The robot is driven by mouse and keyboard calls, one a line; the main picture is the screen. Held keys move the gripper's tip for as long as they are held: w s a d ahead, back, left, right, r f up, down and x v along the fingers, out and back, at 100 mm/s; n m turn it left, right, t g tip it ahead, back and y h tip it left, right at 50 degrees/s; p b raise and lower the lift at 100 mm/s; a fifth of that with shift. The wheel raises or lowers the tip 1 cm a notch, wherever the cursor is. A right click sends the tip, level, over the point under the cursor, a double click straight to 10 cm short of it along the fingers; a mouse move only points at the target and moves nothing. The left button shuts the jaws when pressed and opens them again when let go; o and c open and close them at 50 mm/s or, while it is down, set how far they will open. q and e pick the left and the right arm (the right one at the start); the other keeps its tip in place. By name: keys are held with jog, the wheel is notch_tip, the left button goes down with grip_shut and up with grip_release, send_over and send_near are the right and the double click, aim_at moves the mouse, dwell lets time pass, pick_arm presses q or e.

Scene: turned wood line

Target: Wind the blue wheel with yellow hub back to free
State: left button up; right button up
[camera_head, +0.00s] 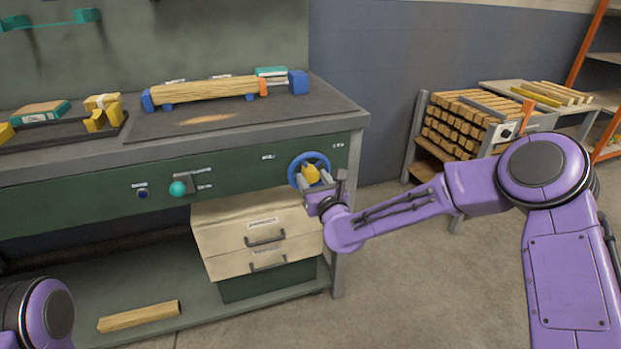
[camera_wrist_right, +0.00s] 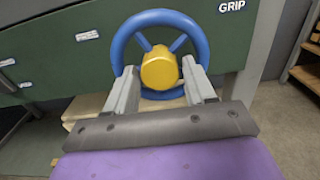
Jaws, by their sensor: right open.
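The blue wheel (camera_head: 297,165) with its yellow hub (camera_head: 312,174) is on the green front panel of the bench, near its right end. In the right wrist view the blue wheel (camera_wrist_right: 200,38) faces me, with the yellow hub (camera_wrist_right: 159,70) at its middle. My right gripper (camera_head: 322,182) is in front of the wheel. In the right wrist view its two fingers (camera_wrist_right: 160,88) are apart, one on each side of the hub's lower part. I cannot tell whether they touch it. My left gripper is out of view; only part of my left arm shows at lower left.
A turquoise knob (camera_head: 178,188) is on the panel left of the wheel. A cream drawer unit (camera_head: 225,236) stands below. A wooden bar (camera_head: 205,88) lies between blue blocks on the bench top (camera_head: 290,118). A rack of wood (camera_head: 465,122) stands at right.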

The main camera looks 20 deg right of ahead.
jog(key=shift+w, duration=1.15)
jog(key=c, duration=0.8)
jog(key=shift+o, duration=0.2)
